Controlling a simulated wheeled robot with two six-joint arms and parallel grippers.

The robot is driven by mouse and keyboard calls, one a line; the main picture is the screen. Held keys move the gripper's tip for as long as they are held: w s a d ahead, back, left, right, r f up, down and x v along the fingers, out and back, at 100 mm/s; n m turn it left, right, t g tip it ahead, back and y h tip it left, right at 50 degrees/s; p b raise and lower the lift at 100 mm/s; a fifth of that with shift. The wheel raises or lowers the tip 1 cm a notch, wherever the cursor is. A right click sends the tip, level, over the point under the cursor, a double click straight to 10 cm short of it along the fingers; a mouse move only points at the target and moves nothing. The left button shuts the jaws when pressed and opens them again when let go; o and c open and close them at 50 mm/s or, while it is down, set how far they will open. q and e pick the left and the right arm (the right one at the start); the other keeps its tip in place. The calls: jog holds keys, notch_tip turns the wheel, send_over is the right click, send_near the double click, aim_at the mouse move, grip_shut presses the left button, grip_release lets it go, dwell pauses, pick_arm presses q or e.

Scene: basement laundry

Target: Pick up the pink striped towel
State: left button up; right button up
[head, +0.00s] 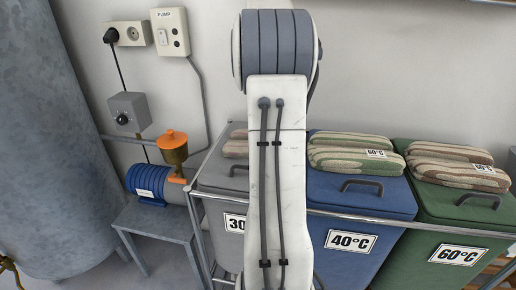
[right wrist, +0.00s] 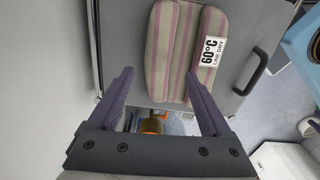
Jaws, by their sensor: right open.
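The pink striped towel (right wrist: 166,45) lies folded on the grey lid of a bin in the right wrist view. It has pink and beige stripes and a white tag (right wrist: 209,51) reading 60°C and LINE DRY. My right gripper (right wrist: 160,72) is open, with nothing held between its fingers. Its left finger shows beside the towel's edge, and its right finger overlaps the towel's near part in the picture. Whether either finger touches it I cannot tell. In the head view my arm hides most of this towel; a small end (head: 236,149) shows. My left gripper is not in view.
The grey bin (head: 213,184), a blue 40°C bin (head: 352,262) and a green 60°C bin (head: 458,275) stand in a row behind a metal rail. Green-brown towels (head: 345,162) and brown-beige towels (head: 445,172) lie on the other lids. A blue pump (head: 150,184) stands at left.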

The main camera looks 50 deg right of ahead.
notch_tip(320, 180, down, 5)
jog(key=b, duration=0.3)
jog(key=shift+w+d+f, duration=0.1)
jog(key=shift+f, duration=0.05)
jog(key=shift+c, duration=0.3)
grip_shut()
